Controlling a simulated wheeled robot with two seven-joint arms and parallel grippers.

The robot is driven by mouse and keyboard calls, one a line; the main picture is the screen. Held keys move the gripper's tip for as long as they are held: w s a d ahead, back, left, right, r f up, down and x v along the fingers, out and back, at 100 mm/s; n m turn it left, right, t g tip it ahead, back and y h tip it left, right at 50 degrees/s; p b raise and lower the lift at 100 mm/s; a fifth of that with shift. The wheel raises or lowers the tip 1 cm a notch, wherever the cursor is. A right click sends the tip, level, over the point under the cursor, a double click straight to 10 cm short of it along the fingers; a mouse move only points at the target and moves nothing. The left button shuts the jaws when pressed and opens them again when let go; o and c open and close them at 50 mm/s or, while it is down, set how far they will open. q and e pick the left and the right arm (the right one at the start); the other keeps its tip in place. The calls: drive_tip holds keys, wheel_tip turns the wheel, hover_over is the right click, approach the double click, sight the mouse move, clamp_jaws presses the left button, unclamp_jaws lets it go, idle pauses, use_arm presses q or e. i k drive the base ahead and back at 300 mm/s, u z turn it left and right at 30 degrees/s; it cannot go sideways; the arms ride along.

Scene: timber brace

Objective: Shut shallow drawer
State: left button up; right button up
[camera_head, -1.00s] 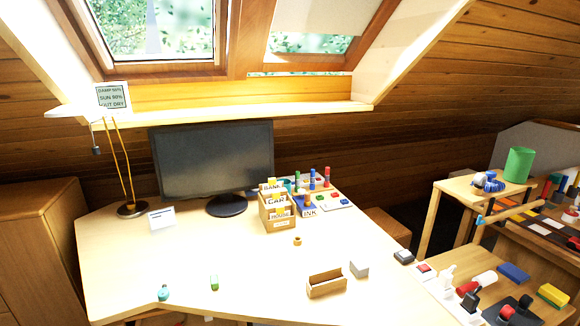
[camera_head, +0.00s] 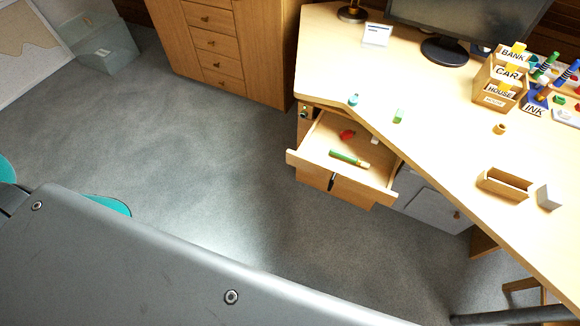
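The shallow drawer (camera_head: 318,161) is pulled open under the front left edge of the desk. It is light wood and holds a red item (camera_head: 347,134), a small pale item (camera_head: 374,141) and a green stick-like item (camera_head: 345,158) with a yellowish end. A dark handle shows at its front. Neither of my grippers is in view. A large grey part of my own body covers the lower left.
The desk (camera_head: 440,130) carries a wooden file box (camera_head: 497,80), an open wooden tray (camera_head: 504,184), a grey block (camera_head: 549,197) and a monitor (camera_head: 470,22). A wooden drawer cabinet (camera_head: 225,45) stands behind left. Grey carpet (camera_head: 200,150) lies clear left of the drawer.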

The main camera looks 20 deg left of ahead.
sight(313, 157)
drive_tip(key=u, duration=0.2)
drive_tip(key=k, duration=0.5)
drive_tip(key=u, duration=1.1)
drive_tip(key=i, duration=1)
drive_tip(key=z, duration=1.65)
